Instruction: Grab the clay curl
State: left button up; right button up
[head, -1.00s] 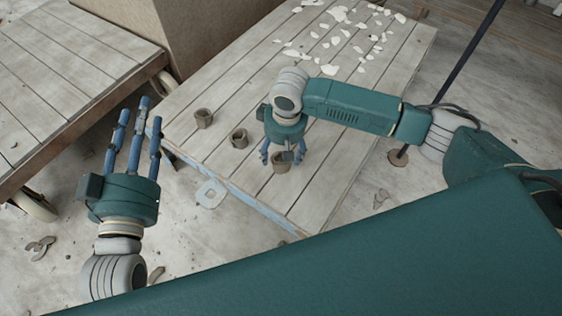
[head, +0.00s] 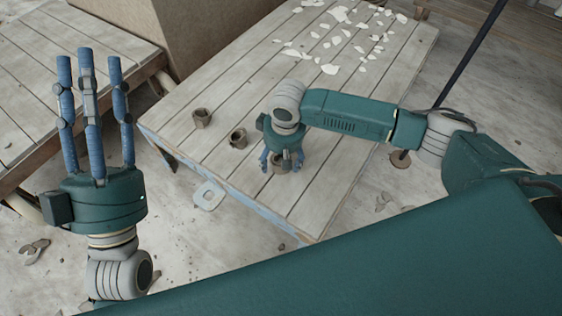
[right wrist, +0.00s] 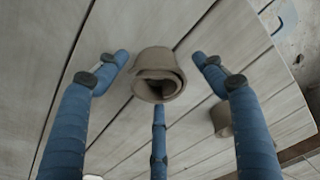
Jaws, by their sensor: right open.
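A brown-grey rolled clay curl (head: 279,167) sits on the plank table (head: 205,160) near its front edge. My right gripper (head: 283,158) is over it, fingers open and pointing down around it. In the right wrist view the curl (right wrist: 158,72) lies between the spread fingers, with a gap on both sides. Two similar curls stand further left on the table, one nearer (head: 238,139) and one farther (head: 202,118). One other curl (right wrist: 222,119) shows partly behind a finger in the right wrist view. My left gripper (head: 92,62) is raised at the left, open and empty, fingers up.
Several white flakes (head: 330,68) are scattered over the far part of the table. A lower plank platform (head: 60,60) stands at the left and a large brown block (head: 180,35) behind. A dark pole (head: 462,70) rises at the right. Scraps lie on the floor.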

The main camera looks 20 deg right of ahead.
jog(key=shift+c, duration=0.4)
jog(key=c, duration=1.1)
jog(key=shift+r, duration=0.1)
